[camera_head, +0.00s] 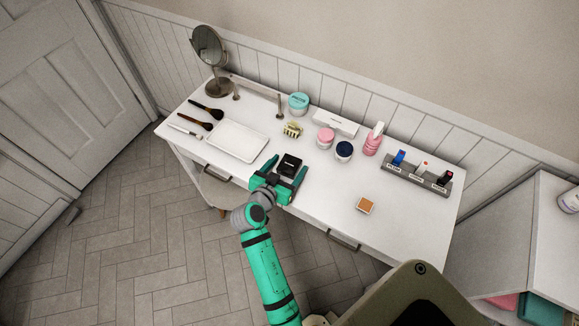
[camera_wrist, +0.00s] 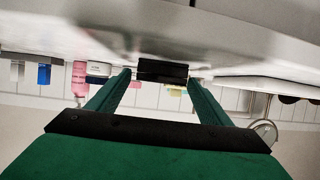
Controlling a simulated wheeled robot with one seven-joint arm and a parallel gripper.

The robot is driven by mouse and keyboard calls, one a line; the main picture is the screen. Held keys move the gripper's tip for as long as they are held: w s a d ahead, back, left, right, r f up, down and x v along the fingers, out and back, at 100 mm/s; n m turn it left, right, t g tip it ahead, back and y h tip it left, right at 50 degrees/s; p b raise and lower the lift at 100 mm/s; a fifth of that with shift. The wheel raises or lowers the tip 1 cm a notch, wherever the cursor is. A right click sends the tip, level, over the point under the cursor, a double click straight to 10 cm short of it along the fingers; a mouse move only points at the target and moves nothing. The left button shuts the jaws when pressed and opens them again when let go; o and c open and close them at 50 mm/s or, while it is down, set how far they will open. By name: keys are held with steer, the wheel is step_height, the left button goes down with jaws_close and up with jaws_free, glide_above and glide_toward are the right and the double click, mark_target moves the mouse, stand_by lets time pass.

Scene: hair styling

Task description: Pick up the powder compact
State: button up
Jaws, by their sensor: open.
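The powder compact (camera_head: 290,164) appears to be the small black square case lying flat near the front edge of the white table. My gripper (camera_head: 287,167) is open and low over the table edge, with one green finger on each side of the case. In the wrist view, where the scene looks upside down, the black case (camera_wrist: 162,70) sits between the tips of my gripper (camera_wrist: 158,79). Contact between the fingers and the case cannot be made out.
A white tray (camera_head: 237,141) lies left of my gripper, with brushes (camera_head: 206,108) beyond it. A hair clip (camera_head: 292,130), pink jar (camera_head: 325,138) and navy-lidded jar (camera_head: 344,151) stand behind.

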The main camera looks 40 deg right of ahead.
steer(key=shift+x, duration=0.9)
steer(key=c, duration=1.2)
